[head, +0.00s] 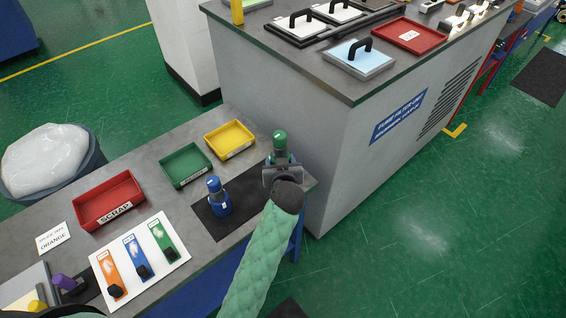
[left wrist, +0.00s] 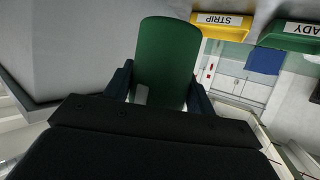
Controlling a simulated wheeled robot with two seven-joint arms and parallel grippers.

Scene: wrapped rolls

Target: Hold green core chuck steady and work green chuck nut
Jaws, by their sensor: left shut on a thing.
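The green core chuck (head: 281,157) stands upright near the far right corner of the bench, beside the grey cabinet. Its darker green top (head: 280,137), which looks like the chuck nut, is clear of my gripper. My left gripper (head: 282,172) reaches it from the front and is shut on it. In the left wrist view, the green cylinder (left wrist: 167,62) sits between the two dark fingers. My gripper hides the chuck's lower part in the head view. My right gripper is not in view.
A blue chuck (head: 218,198) stands on the dark mat (head: 240,203) to the left. Yellow (head: 229,139), green (head: 186,165) and red SCRAP (head: 109,199) trays lie behind. The grey cabinet (head: 330,150) stands close on the right. A sample board (head: 139,262) lies at the front.

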